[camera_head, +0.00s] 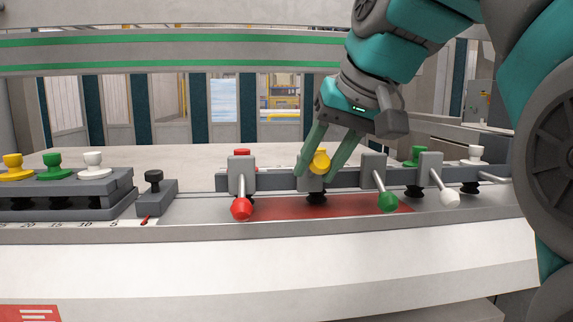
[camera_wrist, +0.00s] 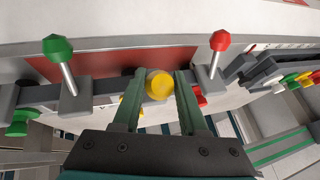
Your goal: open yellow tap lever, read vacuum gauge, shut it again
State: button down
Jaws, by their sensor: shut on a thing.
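The yellow tap lever's knob (camera_head: 320,161) sits between the two green fingers of my gripper (camera_head: 315,172), which is shut on it. In the wrist view the yellow knob (camera_wrist: 159,84) lies between the fingertips, seen nearly end-on; its stem is hidden. The knob stands higher than the red lever's ball (camera_head: 241,208), green lever's ball (camera_head: 388,202) and white lever's ball (camera_head: 450,199), which point down and toward the front. I cannot make out a vacuum gauge face in either view.
The levers share a grey rail above a red strip (camera_head: 350,206). At left, a grey rack (camera_head: 70,198) holds yellow, green and white knobbed pieces by a numbered scale. A black-knobbed block (camera_head: 154,198) stands beside it. The white front ledge (camera_head: 260,240) is clear.

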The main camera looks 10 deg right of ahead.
jog(key=shift+a+r, duration=0.15)
jog(key=shift+r, duration=0.1)
dwell(0.4)
jog(key=c, duration=0.8)
grip_release()
jog(key=o, duration=0.3)
jog(key=shift+f, duration=0.1)
